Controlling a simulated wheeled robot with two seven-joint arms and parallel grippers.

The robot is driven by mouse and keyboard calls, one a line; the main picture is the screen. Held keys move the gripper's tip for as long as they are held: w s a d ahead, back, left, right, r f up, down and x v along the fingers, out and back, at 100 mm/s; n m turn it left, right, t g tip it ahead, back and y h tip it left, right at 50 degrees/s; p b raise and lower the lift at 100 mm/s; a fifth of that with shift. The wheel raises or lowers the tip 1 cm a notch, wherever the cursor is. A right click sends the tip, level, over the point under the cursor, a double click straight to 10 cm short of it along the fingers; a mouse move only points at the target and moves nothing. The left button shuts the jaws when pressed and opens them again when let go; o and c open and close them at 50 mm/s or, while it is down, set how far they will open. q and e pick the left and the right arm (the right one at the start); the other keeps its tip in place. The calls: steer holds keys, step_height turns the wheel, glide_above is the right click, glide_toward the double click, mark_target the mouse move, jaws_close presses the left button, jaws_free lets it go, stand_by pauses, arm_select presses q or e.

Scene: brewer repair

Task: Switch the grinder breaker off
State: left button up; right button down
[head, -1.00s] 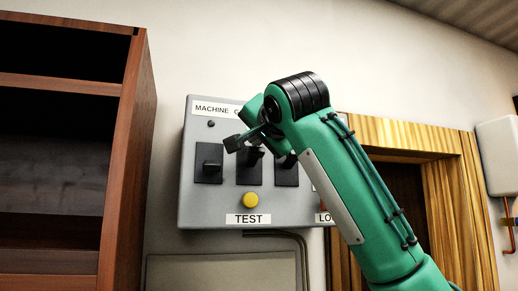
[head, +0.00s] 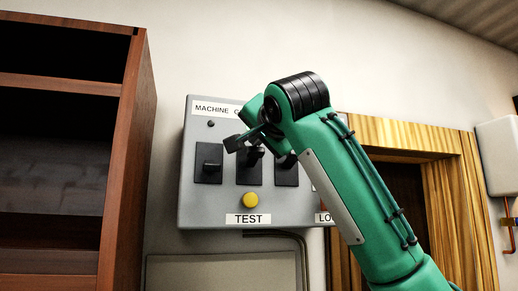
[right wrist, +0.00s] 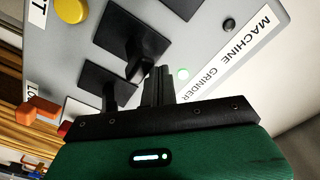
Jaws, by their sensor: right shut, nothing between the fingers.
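The grey breaker panel (head: 189,209) is on the wall and carries three black breakers in a row. The middle one, the grinder breaker (head: 248,176), is partly behind my right arm; it also shows in the right wrist view (right wrist: 128,35) with its lever (right wrist: 139,66) sticking out. The GRINDER label (right wrist: 205,82) has a pale lit lamp (right wrist: 183,74) beside it. My right gripper (head: 238,143) is shut and empty. Its fingers (right wrist: 158,82) are close beside the lever, on the lamp side; whether they touch is unclear. My left gripper is out of view.
The MACHINE breaker (head: 208,176) is left of the middle one, and the third breaker (head: 287,176) is right of it. A yellow button (head: 250,200) sits above the TEST label. A brown shelf (head: 128,130) stands left, and a wooden door frame (head: 452,190) is at right.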

steer(key=shift+f, duration=0.15)
stand_by(0.5)
steer(key=shift+s+d+f+b, duration=0.1)
steer(key=shift+s+f+b, duration=0.05)
steer(key=shift+f+b, duration=1.6)
steer(key=shift+w, duration=0.25)
steer(key=shift+s+r, duration=0.25)
steer(key=shift+s, duration=0.25)
steer(key=shift+s+d+r+b, duration=0.15)
steer(key=shift+s+r+b, duration=0.1)
steer(key=shift+s, duration=0.2)
steer(key=shift+s+d+r+b, duration=0.15)
steer(key=shift+s+b, duration=0.05)
steer(key=shift+s, duration=0.25)
steer(key=shift+s+d+f+b, duration=0.15)
steer(key=shift+s+d+b, duration=0.1)
steer(key=shift+s+b, duration=0.4)
steer(key=b, duration=0.3)
glide_toward(257, 154)
steer(key=shift+w+r, duration=0.1)
steer(key=shift+r, duration=0.45)
steer(key=shift+w, duration=0.1)
